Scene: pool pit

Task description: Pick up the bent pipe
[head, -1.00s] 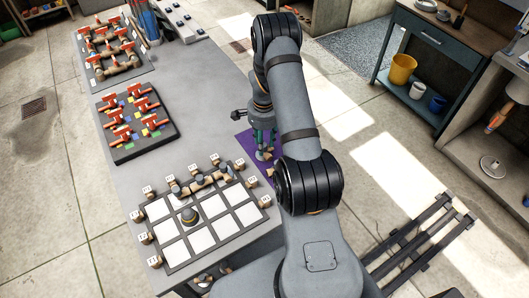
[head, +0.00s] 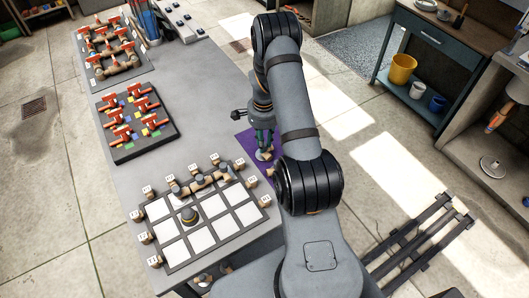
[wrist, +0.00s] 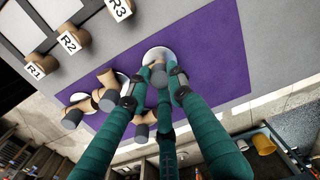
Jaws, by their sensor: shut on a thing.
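My gripper (wrist: 160,80) has green jointed fingers, brought together over the purple mat (wrist: 215,45). It is shut on a tan pipe piece (wrist: 158,73), taken as the bent pipe, over a white disc (wrist: 157,54). The fingers hide most of this piece, so its full shape cannot be told. A tan pipe piece with grey ends (wrist: 104,96) lies on the mat to the left, apart from the fingertips. Another tan piece with a grey end (wrist: 143,124) shows partly between the fingers. In the head view my gripper (head: 264,148) is low over the mat (head: 243,142).
A board with white squares (head: 198,235) and labelled tan pegs stands left of the mat. Racks of red-handled valves (head: 135,120) lie farther back on the grey table (head: 195,110). The table's middle is clear.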

